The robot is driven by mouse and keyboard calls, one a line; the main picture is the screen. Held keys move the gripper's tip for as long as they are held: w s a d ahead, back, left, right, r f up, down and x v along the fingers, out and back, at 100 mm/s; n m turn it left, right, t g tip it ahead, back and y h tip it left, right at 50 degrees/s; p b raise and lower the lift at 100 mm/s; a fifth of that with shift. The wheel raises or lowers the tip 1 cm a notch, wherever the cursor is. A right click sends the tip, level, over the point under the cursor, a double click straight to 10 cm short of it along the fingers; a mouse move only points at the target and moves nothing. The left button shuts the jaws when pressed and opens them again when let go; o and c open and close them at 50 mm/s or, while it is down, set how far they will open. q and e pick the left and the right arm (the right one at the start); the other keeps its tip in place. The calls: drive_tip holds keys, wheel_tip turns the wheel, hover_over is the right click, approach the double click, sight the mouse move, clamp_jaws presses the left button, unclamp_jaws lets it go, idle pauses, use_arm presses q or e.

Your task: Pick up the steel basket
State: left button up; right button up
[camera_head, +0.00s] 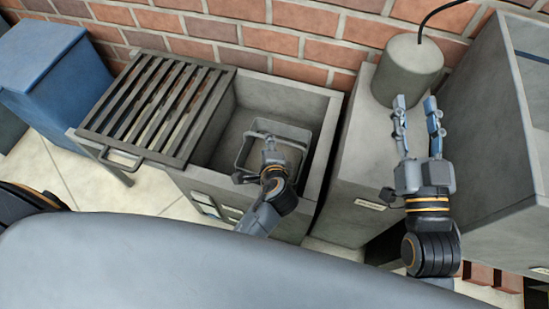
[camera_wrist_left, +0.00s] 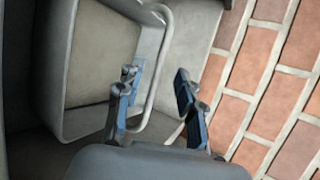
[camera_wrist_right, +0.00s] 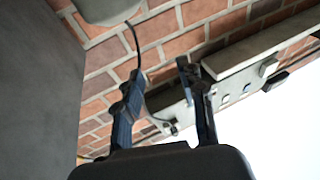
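The steel basket (camera_head: 242,154) is a grey rectangular open container with a wire handle, sitting inside the open right-hand part of a grey basin. It also shows in the left wrist view (camera_wrist_left: 58,75), with the handle bar (camera_wrist_left: 168,50) curving along its right side. My left gripper (camera_head: 269,145) is over the basket, partly hidden by its own wrist. In the left wrist view its fingers (camera_wrist_left: 157,72) are apart, and the handle bar runs between them. I cannot tell whether they touch it. My right gripper (camera_head: 418,105) is open and empty, away from the basket.
A slatted grate (camera_head: 160,100) covers the left part of the basin (camera_head: 330,110). A blue box (camera_head: 60,75) stands at left. A grey cabinet (camera_head: 355,165) with a cylinder (camera_head: 408,68) and cable is at right, under my right gripper. A brick wall (camera_head: 290,42) closes the back.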

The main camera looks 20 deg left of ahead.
use_arm(q)
drive_tip(key=b+x, duration=0.1)
drive_tip(key=x, duration=0.1)
drive_tip(key=b+x, duration=0.1)
drive_tip(key=x, duration=0.1)
drive_tip(key=shift+w+a, duration=0.3)
drive_tip(key=shift+a, duration=0.1)
use_arm(e)
drive_tip(key=s+r+t+y, duration=0.2)
drive_tip(key=s+r+t, duration=0.2)
drive_tip(key=r, duration=0.4)
drive_tip(key=shift+s+t, duration=0.3)
drive_tip(key=shift+t, duration=0.5)
use_arm(q)
drive_tip(key=shift+f, duration=0.1)
clamp_jaws()
